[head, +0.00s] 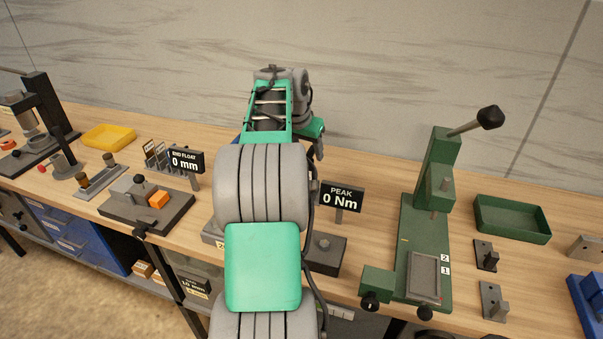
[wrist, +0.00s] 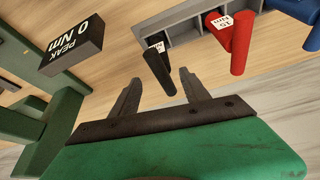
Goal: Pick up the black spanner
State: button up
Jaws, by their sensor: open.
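The black spanner (wrist: 160,72) shows in the wrist view as a dark handle sticking out of a grey rack, tilted in the picture, with a small white label beside it. My gripper (wrist: 161,78) is open, its two grey fingers on either side of the handle's end in the picture. Nothing is held, and I cannot tell how far the handle reaches between the fingers. In the head view my gripper (head: 318,152) is partly visible behind my arm, which hides the spanner.
A red handle (wrist: 240,46) and a blue one (wrist: 314,36) stand beside the black one in the grey rack (wrist: 187,28). The PEAK sign (head: 341,196) stands right of my arm. A green press (head: 425,230) and green tray (head: 512,220) are farther right.

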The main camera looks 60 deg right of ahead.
jog(key=x, duration=0.2)
jog(key=p+x, duration=0.1)
jog(key=x, duration=0.3)
jog(key=shift+w+a+f, duration=0.1)
jog(key=shift+w+a, duration=0.15)
jog(key=shift+c, duration=0.4)
grip_shut()
